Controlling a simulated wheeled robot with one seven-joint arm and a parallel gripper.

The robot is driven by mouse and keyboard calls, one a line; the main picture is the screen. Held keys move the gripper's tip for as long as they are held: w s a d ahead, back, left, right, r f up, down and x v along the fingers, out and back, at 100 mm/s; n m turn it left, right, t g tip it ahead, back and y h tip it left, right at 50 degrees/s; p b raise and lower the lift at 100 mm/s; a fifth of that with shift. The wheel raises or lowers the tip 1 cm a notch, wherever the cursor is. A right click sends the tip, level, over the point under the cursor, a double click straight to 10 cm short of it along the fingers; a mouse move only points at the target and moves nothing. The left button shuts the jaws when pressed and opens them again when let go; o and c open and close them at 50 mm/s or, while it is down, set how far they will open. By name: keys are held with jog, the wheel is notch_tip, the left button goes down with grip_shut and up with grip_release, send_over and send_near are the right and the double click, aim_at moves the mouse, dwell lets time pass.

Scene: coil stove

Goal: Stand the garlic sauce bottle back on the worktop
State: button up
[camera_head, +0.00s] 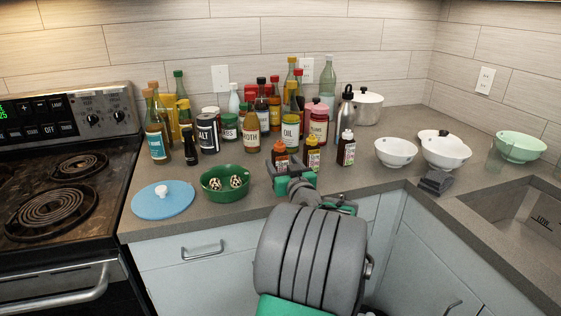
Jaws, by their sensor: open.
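Three small sauce bottles stand upright on the worktop (375,182) in front of the larger bottles. The labels are too small to read, so I cannot tell which is the garlic sauce bottle. My gripper (291,181) is open, low over the worktop's front part, right by the left sauce bottle. My arm hides part of its fingers, and I cannot tell whether they touch that bottle.
Many bottles and jars crowd behind. A green bowl (211,194) with patterned balls and a blue lid (163,200) are on the left, beside the coil stove (50,210). White bowls (396,152) and a dark grey stacked item (436,183) are right, near the sink (515,215).

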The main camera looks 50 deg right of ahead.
jog(key=b+v, duration=0.1)
jog(key=v, duration=0.8)
jog(key=shift+s+a, duration=0.2)
jog(key=shift+a, duration=0.05)
